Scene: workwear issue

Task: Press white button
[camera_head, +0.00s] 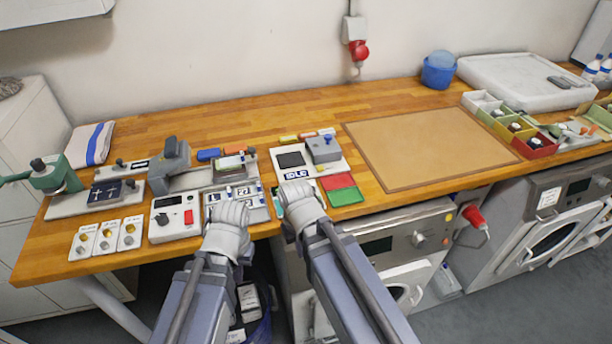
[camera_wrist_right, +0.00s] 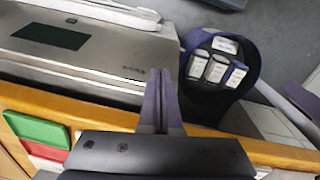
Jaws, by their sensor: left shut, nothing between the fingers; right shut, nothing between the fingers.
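The control panel (camera_head: 315,160) with a display reading "IDLE" (camera_head: 297,174) lies on the wooden bench. I cannot clearly make out a white button on it; my right gripper hides its lower left part. My right gripper (camera_head: 289,192) is shut and empty at the panel's front left edge. In the right wrist view its fingers (camera_wrist_right: 160,85) are shut, over the bench's front edge. My left gripper (camera_head: 232,207) is shut and empty in front of a grey tray of labelled items (camera_head: 245,190). Whether either gripper touches anything is unclear.
A red pad (camera_head: 336,181) and a green pad (camera_head: 345,196) lie right of the right gripper. A white box with a red switch (camera_head: 175,217) stands left of the left gripper. A brown mat (camera_head: 430,147) leaves free room. Machines (camera_head: 400,240) stand below the bench.

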